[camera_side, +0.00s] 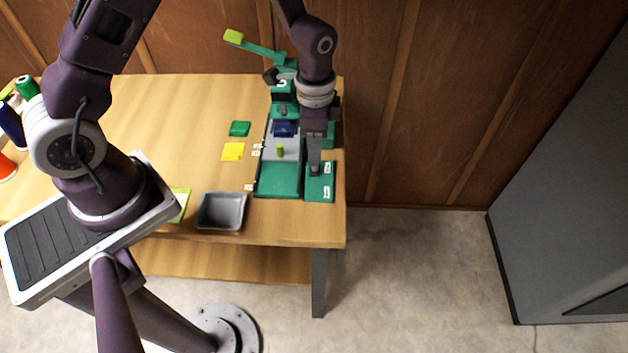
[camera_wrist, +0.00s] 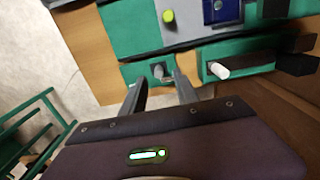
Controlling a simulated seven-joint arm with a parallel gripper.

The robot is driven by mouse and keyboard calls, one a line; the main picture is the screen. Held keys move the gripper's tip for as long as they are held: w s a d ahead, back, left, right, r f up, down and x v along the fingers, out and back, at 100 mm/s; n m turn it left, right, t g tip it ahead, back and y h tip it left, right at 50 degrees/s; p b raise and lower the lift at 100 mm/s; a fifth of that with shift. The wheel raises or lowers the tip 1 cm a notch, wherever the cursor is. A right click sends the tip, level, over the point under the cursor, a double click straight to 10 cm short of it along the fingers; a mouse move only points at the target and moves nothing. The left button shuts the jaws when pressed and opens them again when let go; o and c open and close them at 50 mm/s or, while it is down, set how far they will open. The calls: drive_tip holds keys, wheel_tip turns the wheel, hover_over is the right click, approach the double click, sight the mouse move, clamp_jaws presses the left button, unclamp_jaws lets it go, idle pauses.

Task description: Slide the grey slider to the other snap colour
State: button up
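The small grey slider (camera_wrist: 158,71) stands on a green panel (camera_wrist: 134,71) beside the green machine. In the side view this panel (camera_side: 320,188) has white labels on its right edge, too small to read. My gripper (camera_wrist: 160,80) is open, with its two fingers apart and pointing at the panel. In the wrist view the slider shows between the fingertips. In the side view my gripper (camera_side: 315,162) is low over the far end of the panel and mostly hides the slider. Contact cannot be told.
The green machine (camera_side: 278,181) carries a grey plate with a yellow-green knob (camera_side: 280,151) and a blue block (camera_side: 285,129). A white peg (camera_wrist: 218,70) sits right of the fingers. Green and yellow pieces and a grey tray (camera_side: 222,226) lie left. Thread spools stand far left.

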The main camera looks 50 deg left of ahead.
drive_tip(key=shift+r, duration=1.05)
drive_tip(key=s+a+r+n+t, duration=0.15)
drive_tip(key=s+r, duration=0.35)
drive_tip(key=r, duration=0.5)
drive_tip(key=s+r+n+t, duration=0.2)
drive_tip(key=s+r+n, duration=0.15)
drive_tip(key=r, duration=0.75)
drive_tip(key=s+a+r+n+t, duration=0.1)
drive_tip(key=s+r+n+t, duration=0.1)
drive_tip(key=s, duration=1)
drive_tip(key=shift+s+r+n, duration=0.3)
drive_tip(key=shift+r+n, duration=0.4)
drive_tip(key=shift+n, duration=0.3)
